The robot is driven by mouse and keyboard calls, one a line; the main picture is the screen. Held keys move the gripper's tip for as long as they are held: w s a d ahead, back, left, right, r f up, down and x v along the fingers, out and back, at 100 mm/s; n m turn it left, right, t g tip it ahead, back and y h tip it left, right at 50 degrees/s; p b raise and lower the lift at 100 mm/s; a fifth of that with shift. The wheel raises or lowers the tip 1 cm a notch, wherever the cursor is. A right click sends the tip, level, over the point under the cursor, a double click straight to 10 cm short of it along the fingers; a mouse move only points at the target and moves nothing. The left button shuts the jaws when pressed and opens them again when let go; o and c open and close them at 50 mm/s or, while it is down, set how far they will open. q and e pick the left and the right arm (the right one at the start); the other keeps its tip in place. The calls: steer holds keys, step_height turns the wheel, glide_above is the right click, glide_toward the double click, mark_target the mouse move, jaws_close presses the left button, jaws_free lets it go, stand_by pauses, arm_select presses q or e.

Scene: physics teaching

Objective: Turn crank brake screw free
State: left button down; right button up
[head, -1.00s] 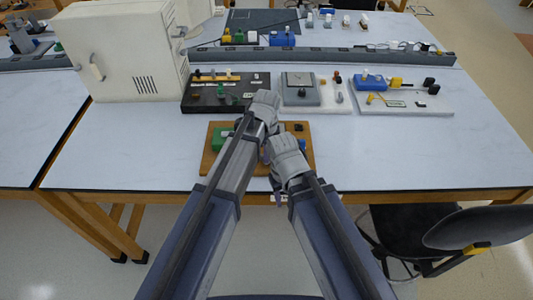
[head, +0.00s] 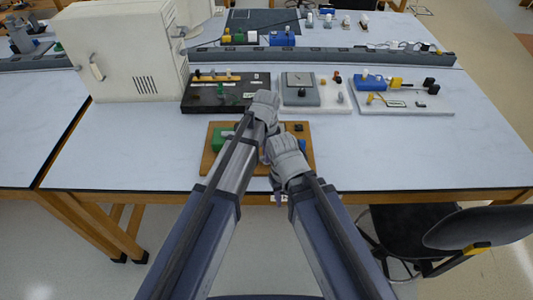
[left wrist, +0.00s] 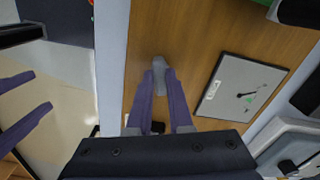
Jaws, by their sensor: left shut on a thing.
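A wooden board (head: 209,165) lies near the table's front edge, with a green block (head: 221,139) on its left part. My left gripper (head: 266,125) reaches over the board; its hand hides much of what is below. In the left wrist view its two purple fingers (left wrist: 160,82) are shut on a small grey upright piece (left wrist: 158,64) above the wood. I cannot tell whether this is the crank or the brake screw. My right gripper (left wrist: 24,104) shows at the left of the left wrist view, with its fingers apart and nothing between them.
Behind the board are a black apparatus board (head: 200,105), a grey-and-white unit (head: 318,105) and a white base with a blue block (head: 385,105). A white cabinet (head: 130,60) stands back left. The table's right side is clear.

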arm_select(q)
steer(key=n, duration=1)
steer(key=shift+n, duration=2.3)
steer(key=c, duration=0.8)
jaws_free()
